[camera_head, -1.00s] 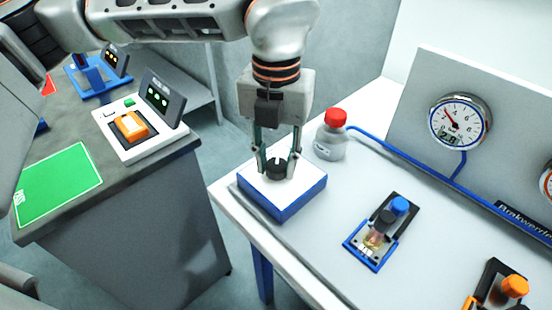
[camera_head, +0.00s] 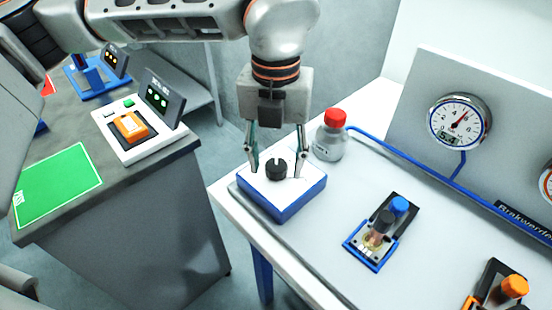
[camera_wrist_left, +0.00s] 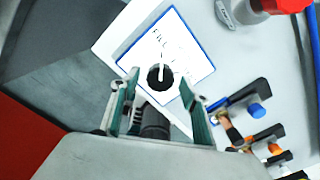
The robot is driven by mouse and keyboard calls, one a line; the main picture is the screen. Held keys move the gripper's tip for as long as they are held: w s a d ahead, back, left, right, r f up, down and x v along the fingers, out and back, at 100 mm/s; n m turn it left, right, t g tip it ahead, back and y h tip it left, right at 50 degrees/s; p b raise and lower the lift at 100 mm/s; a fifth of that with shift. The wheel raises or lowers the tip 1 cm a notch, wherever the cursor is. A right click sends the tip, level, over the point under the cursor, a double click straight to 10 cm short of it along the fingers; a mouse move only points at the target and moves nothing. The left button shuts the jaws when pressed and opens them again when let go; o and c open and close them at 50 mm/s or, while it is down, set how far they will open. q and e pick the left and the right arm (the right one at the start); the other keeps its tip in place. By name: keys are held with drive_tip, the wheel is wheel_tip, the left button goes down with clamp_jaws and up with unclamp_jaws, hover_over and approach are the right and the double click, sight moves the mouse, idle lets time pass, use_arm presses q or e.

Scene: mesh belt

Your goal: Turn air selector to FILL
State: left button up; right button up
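The air selector is a black round knob (camera_head: 276,169) on a white-topped box with blue sides (camera_head: 268,205) at the table's left corner. In the left wrist view the knob (camera_wrist_left: 158,82) has a white pointer line directed up the plate toward lettering that reads FILL. My left gripper (camera_head: 277,163) is open, with one finger on each side of the knob and visible gaps between. It also shows open in the left wrist view (camera_wrist_left: 163,98). The pressure gauge (camera_head: 459,122) on the panel reads about 5.4. My right gripper is not in view.
A grey bottle with a red cap (camera_head: 331,135) stands close behind the box. A blue hose (camera_head: 400,158) runs along the panel. A fixture with blue and black knobs (camera_head: 382,235) lies to the right. A side bench with an orange-button device (camera_head: 130,127) stands at left.

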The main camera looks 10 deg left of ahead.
sight(276, 166)
use_arm(q)
drive_tip(key=shift+r, duration=0.1)
wheel_tip(276, 166, up, 12)
idle(0.6)
